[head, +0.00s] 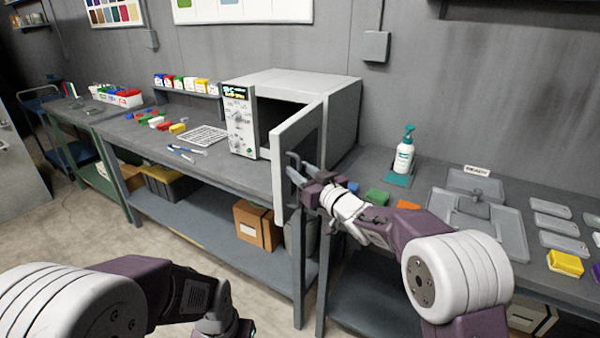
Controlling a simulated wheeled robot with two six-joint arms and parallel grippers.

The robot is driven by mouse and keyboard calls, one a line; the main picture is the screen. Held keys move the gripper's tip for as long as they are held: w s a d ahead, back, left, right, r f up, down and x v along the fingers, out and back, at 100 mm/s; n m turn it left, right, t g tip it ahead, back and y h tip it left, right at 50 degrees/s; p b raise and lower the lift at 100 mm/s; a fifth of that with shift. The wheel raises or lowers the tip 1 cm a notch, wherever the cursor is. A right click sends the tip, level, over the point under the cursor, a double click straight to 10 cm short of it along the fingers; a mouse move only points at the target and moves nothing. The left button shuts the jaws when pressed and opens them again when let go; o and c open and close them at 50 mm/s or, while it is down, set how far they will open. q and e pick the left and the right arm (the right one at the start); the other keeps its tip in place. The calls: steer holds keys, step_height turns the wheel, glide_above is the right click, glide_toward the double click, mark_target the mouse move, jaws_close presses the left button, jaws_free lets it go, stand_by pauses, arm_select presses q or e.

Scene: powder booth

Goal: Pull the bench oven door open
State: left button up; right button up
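The bench oven (345,112) is a light grey box on the workbench, with a control panel (240,122) on its left front. Its door (284,152) stands well open, swung out toward me from the right side of the dark opening.
The bench (235,172) runs across the view. A pump bottle (404,155), a green block (377,197) and grey panels (480,222) are on the right. The floor at left is clear.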

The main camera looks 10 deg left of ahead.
steer(key=shift+s, duration=0.1)
steer(key=b+v, duration=0.1)
steer(key=v, duration=0.8)
steer(key=shift+f, duration=0.1)
